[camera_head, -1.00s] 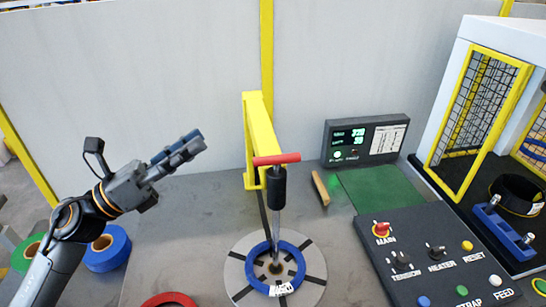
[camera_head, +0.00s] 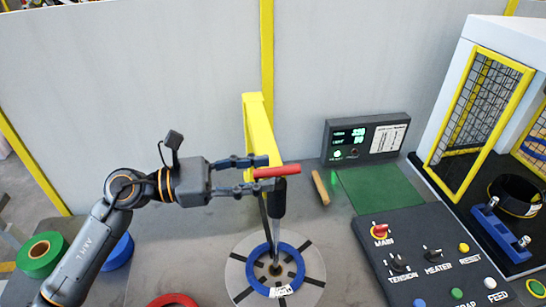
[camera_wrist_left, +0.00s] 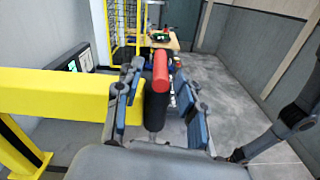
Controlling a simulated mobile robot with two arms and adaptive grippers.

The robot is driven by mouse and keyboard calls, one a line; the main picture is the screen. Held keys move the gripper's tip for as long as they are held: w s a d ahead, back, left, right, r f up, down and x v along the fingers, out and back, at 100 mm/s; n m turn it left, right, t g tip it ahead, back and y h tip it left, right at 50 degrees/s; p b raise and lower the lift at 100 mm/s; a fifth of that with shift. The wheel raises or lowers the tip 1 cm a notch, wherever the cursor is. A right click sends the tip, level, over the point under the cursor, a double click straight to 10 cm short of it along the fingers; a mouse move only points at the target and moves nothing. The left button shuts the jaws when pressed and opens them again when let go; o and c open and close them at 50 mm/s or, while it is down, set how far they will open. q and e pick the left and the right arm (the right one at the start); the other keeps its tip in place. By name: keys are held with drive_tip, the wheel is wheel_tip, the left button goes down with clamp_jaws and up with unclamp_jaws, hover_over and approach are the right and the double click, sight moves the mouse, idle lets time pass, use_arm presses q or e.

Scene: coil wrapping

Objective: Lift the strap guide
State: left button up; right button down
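The strap guide is an upright rod with a black sleeve (camera_head: 279,197) and a red crossbar handle (camera_head: 277,171). Its lower end stands at the centre of a blue ring (camera_head: 249,269) on a round grey plate (camera_head: 235,283). My left gripper (camera_head: 262,173) is open, level with the handle, with its fingertips reaching the handle's left end. In the left wrist view, the red handle (camera_wrist_left: 161,72) and black sleeve (camera_wrist_left: 156,110) lie between the two spread fingers, with gaps visible. My right gripper is not in view.
A yellow post (camera_head: 254,125) stands close behind the gripper. Green (camera_head: 40,250) and blue (camera_head: 119,252) rolls lie at left, a red ring (camera_head: 172,301) in front. A control panel (camera_head: 410,240), display (camera_head: 365,139) and yellow-framed cage (camera_head: 478,110) fill the right.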

sight(273, 168)
use_arm(q)
drive_tip(key=shift+w+d+p, duration=0.15)
drive_tip(key=shift+d+p, duration=0.15)
drive_tip(key=shift+d, duration=0.5)
drive_tip(key=shift+w+d+p, duration=0.1)
drive_tip(key=shift+d+p, duration=0.15)
drive_tip(key=shift+d, duration=0.55)
clamp_jaws()
